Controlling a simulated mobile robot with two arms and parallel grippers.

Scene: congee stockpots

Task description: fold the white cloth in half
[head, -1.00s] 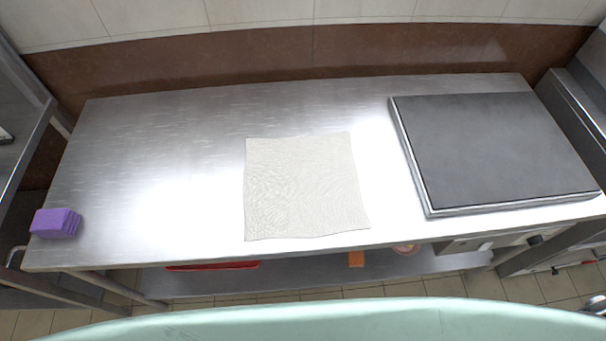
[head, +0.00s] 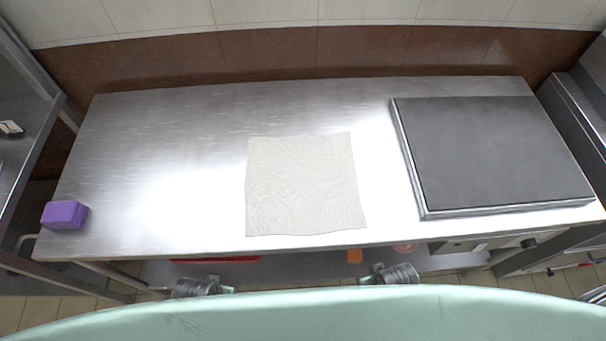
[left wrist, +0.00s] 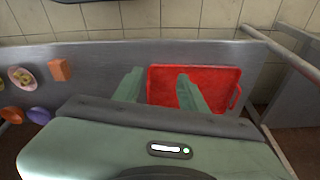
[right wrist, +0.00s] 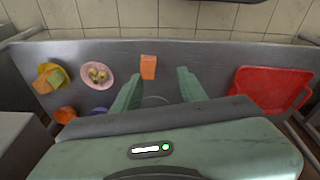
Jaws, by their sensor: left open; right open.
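The white cloth (head: 303,185) lies flat and spread out as a rough square in the middle of the steel table, its near edge close to the table's front edge. It is in neither wrist view. My left gripper (left wrist: 157,82) is open and empty, its two green fingers apart in front of a red tray on the lower shelf. My right gripper (right wrist: 159,78) is open and empty, its fingers apart above the same shelf. In the head view, dark parts of my two arms show just in front of the table, apart from the cloth.
The steel table (head: 160,140) is clear left of the cloth, except a purple sponge block (head: 64,214) at the left end. A dark flat plate (head: 490,150) fills the right side. On the lower shelf are the red tray (left wrist: 205,72), an orange block (right wrist: 148,67) and several bowls.

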